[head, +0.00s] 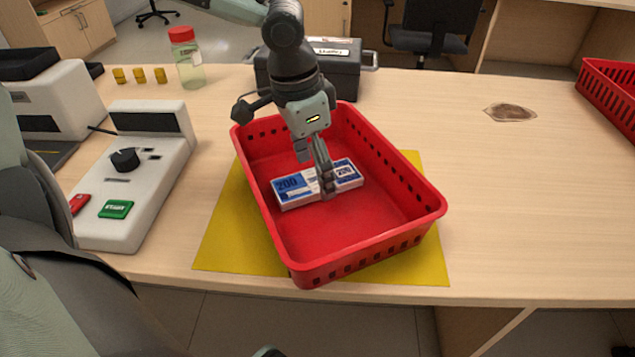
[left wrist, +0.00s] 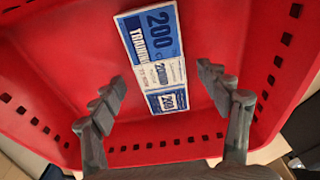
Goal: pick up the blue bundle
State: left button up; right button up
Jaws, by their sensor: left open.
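The blue bundle (head: 293,187), a blue and white banded stack marked 200, lies flat in the red basket (head: 378,245). It also shows in the left wrist view (left wrist: 152,48), running between my fingers and beyond them. My left gripper (head: 318,178) reaches down into the basket over the bundle's middle and hides part of it. In the left wrist view my left gripper (left wrist: 163,88) is open, one finger on each side of the bundle, with gaps on both sides. My right gripper is not in view.
The basket stands on a yellow mat (head: 225,240). A white device (head: 140,180) with buttons is to the left. A dark box (head: 345,75) is just behind the basket, and a red-capped bottle (head: 188,62) stands behind left. Counter right of the basket is mostly clear, with a brown patch (head: 510,112).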

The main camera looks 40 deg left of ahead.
pick_arm(q)
jog(key=shift+w+f, duration=0.1)
jog(key=shift+f, duration=0.45)
jog(key=c, duration=1.4)
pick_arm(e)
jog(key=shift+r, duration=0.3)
pick_arm(q)
jog(key=shift+r, duration=0.1)
